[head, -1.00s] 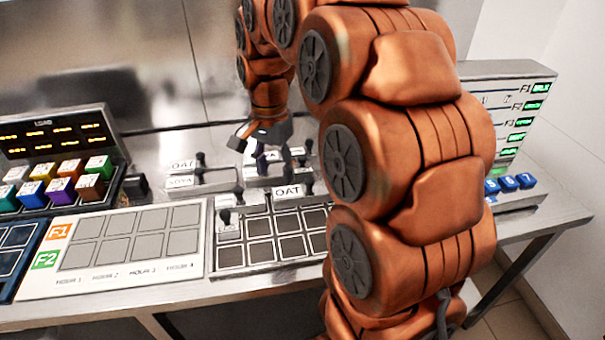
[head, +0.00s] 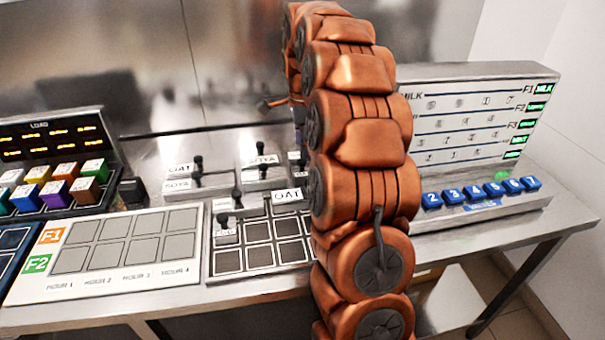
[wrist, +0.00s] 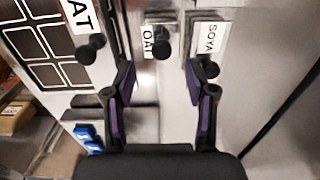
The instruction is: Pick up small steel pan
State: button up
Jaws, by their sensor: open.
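Several steel pans with black knobs and OAT or SOYA labels stand on the steel counter. In the head view they include a SOYA pan (head: 262,178) at the back and an OAT/SOYA pan (head: 205,184) to its left. I cannot tell which is the small one. In the wrist view my gripper (wrist: 162,82) is open and empty, its purple-padded fingers spread. A steel pan labelled OAT (wrist: 146,70) lies ahead between the fingers, apart from them. A SOYA label (wrist: 210,40) and knob are ahead of the right finger. My arm hides most of the gripper in the head view.
A dark-celled grid (head: 258,256) and a white hour board (head: 125,280) lie at the counter front. Coloured cubes (head: 60,185) sit left under the load display. Blue numbered buttons (head: 478,192) and a white panel (head: 475,128) stand right. A wall closes the back.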

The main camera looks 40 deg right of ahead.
aim_at(301, 161)
jog(key=shift+w+f+p, duration=0.2)
jog(key=shift+f+p, duration=0.45)
jog(key=shift+f, duration=2.45)
jog(key=shift+c, duration=0.3)
jog(key=shift+a, duration=0.1)
grip_shut()
